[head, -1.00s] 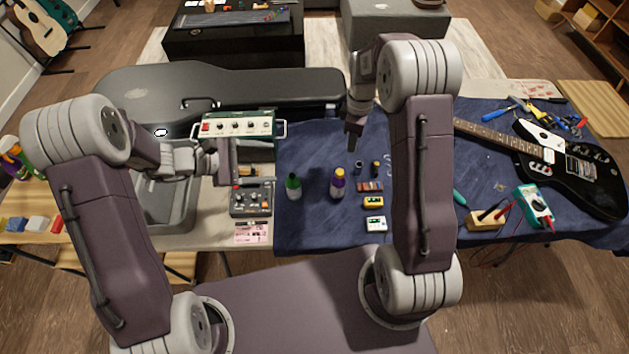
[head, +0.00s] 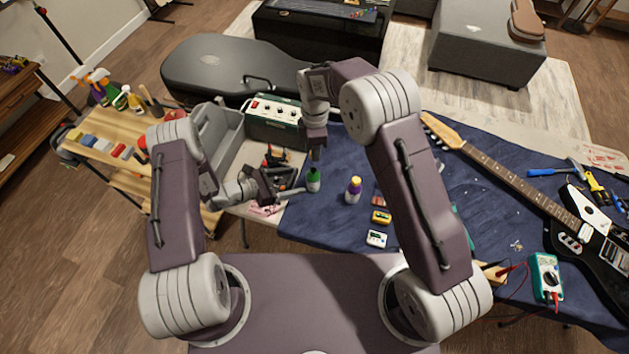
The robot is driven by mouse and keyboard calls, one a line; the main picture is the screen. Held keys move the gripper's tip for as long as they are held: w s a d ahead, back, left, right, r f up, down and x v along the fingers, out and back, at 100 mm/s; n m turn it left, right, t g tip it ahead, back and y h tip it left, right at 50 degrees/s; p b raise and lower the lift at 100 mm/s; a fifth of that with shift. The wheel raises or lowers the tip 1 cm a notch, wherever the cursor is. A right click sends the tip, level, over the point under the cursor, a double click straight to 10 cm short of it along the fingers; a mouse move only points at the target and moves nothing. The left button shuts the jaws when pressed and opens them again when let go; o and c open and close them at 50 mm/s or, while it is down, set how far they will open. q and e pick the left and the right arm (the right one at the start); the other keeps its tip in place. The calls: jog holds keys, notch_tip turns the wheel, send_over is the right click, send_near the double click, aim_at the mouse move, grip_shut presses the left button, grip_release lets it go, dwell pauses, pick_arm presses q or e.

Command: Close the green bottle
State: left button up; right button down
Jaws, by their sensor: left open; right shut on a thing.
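The green bottle (head: 313,181) stands upright on the blue cloth (head: 334,222), near its left edge. My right gripper (head: 315,156) points down just above the bottle's top. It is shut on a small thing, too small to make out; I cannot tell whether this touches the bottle. My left gripper (head: 291,192) is open, low at the left side of the bottle. I cannot tell whether its fingers reach around the bottle.
A purple bottle with a yellow top (head: 353,189) stands close on the right. A yellow box (head: 381,217) and a white box (head: 376,239) lie in front. A green-fronted amplifier (head: 274,113) stands behind left. My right arm hides part of the cloth.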

aim_at(313, 179)
pick_arm(q)
jog(key=x, duration=1.1)
jog(key=shift+w+d+f, duration=0.15)
jog(key=shift+w+d, duration=0.1)
jog(key=shift+w, duration=0.05)
pick_arm(e)
jog(key=shift+a, duration=0.15)
pick_arm(q)
grip_shut()
pick_arm(e)
jog(key=shift+f, duration=2.5)
